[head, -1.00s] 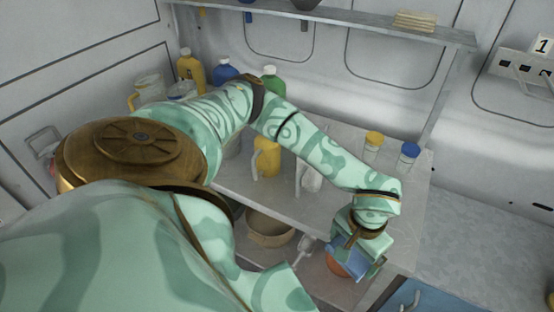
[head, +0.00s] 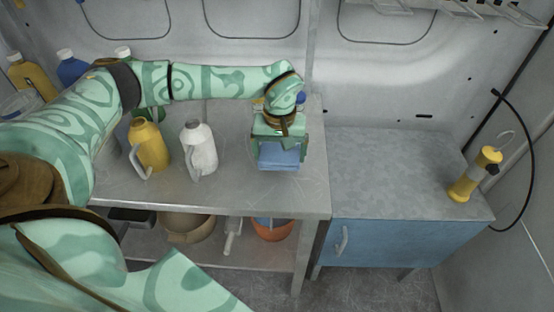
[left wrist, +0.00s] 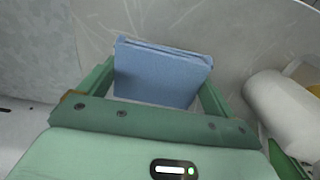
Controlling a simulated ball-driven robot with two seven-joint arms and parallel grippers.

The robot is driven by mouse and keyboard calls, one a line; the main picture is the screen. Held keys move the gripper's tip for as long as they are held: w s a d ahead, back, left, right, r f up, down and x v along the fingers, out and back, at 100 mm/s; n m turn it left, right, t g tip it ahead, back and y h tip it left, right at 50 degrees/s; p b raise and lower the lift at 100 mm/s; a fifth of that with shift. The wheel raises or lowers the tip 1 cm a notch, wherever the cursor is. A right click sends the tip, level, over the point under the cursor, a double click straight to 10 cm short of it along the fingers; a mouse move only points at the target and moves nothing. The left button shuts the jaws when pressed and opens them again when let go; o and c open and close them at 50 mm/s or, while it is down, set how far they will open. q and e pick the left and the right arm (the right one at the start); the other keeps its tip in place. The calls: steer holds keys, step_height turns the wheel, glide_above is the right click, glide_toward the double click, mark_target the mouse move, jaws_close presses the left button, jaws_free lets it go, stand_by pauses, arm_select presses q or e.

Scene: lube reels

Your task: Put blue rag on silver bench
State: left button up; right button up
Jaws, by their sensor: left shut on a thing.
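The blue rag (head: 279,158) is a folded, flat block. My left gripper (head: 280,146) is shut on it, pointing down over the right part of the silver bench (head: 238,190). In the left wrist view the rag (left wrist: 160,72) sits between the two green fingers, with the bench's scratched metal top behind it. I cannot tell whether the rag touches the bench top or hangs just above it. My right gripper is not in view.
A white bottle (head: 199,150) and a yellow jug (head: 149,148) stand on the bench left of the rag. An orange bowl (head: 271,229) is on the lower shelf. A blue cabinet (head: 395,241) stands to the right, with a yellow lamp (head: 475,175) on its grey top.

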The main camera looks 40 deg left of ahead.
mark_target(279, 162)
arm_select(q)
step_height(279, 162, down, 4)
steer(key=shift+r+b, duration=0.2)
steer(key=shift+b, duration=0.2)
steer(key=o, duration=0.7)
step_height(279, 162, up, 12)
steer(key=p, duration=0.2)
steer(key=shift+r+p, duration=0.1)
steer(key=shift+p, duration=0.25)
